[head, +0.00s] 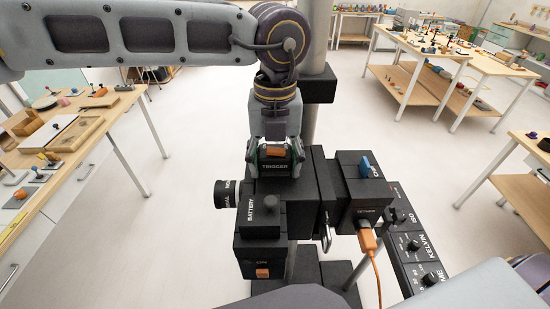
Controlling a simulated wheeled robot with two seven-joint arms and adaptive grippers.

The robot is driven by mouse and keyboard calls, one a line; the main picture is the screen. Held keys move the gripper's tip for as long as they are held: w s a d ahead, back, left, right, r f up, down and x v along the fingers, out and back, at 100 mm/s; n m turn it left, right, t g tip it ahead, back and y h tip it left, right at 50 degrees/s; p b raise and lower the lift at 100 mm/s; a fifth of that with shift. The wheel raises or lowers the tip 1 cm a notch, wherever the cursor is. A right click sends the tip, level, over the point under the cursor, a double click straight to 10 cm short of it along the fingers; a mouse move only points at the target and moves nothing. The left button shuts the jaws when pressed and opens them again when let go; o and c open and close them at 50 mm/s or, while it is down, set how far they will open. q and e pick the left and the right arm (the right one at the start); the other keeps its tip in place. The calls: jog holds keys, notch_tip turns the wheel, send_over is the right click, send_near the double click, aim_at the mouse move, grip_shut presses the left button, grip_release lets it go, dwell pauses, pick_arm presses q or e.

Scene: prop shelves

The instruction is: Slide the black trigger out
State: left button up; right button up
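The black trigger (275,167), a block with a white TRIGGER label, sits at the top of a black camera-like prop (325,185) in the middle of the head view. My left gripper (275,150) comes down from above, over the trigger. Its fingers lie at the left and right sides of the trigger. An orange piece shows between them. I cannot tell whether the fingers press on the trigger or only stand around it. The gripper hides the trigger's back. My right gripper is not in view.
A BATTERY block (260,215) and a round knob (227,194) sit close below and left of the trigger. An orange plug (367,241) with cable, a blue tab (365,166) and a dial panel (412,245) are at right. Tables (70,150) stand at the sides, with clear floor between.

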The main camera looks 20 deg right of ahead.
pick_arm(q)
jog(key=shift+c, duration=1.3)
jog(key=o, duration=0.4)
jog(key=shift+c, duration=0.2)
jog(key=c, duration=0.5)
